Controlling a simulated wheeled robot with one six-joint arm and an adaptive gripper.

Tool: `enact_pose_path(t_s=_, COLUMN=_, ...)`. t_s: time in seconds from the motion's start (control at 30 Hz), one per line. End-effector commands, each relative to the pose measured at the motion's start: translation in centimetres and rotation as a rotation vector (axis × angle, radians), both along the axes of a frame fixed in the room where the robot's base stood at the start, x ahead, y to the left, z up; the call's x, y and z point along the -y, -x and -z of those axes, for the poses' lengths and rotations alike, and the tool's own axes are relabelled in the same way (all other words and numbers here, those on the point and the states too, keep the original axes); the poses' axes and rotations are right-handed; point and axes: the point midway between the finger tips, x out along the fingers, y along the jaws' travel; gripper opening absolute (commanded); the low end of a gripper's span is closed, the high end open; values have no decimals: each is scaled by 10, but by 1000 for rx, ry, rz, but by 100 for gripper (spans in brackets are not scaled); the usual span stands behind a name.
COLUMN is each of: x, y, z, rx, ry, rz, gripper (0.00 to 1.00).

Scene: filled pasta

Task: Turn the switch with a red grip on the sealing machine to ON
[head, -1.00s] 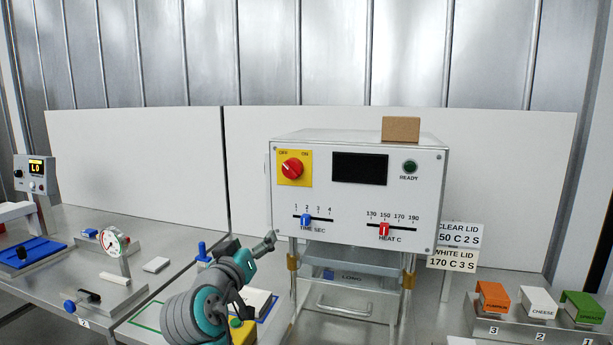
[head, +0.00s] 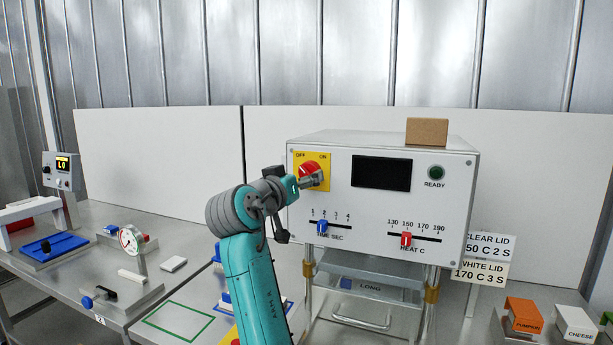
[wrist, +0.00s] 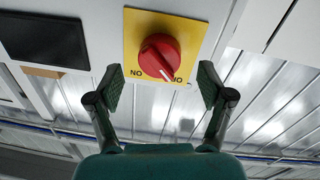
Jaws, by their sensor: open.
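The sealing machine (head: 376,235) is a white box with a yellow switch plate at its upper left. The red grip (head: 310,167) sits on that plate, under OFF on the left and ON on the right, partly hidden by my gripper. In the wrist view, turned upside down, the red grip (wrist: 160,57) has a white line slanting to the lower right, the OFF side of the plate. My gripper (wrist: 162,86) is open, its fingers spread either side of the grip and apart from it. In the head view my gripper (head: 306,183) is just in front of the plate.
Below the switch are the blue time slider (head: 322,227) and red heat slider (head: 406,239). A dark display (head: 381,171) is right of the switch. A brown box (head: 427,132) rests on top. Lid signs (head: 483,270) stand at the right.

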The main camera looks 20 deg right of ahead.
Motion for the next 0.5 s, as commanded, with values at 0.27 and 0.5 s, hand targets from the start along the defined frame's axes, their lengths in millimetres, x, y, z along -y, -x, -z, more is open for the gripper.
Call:
enact_pose_path(t_s=0.27, x=19, y=-23, z=0, rx=-1, ry=0, rz=0, gripper=80)
enact_pose_path(t_s=0.5, x=22, y=-26, z=0, rx=0, ry=0, rz=-1, gripper=80)
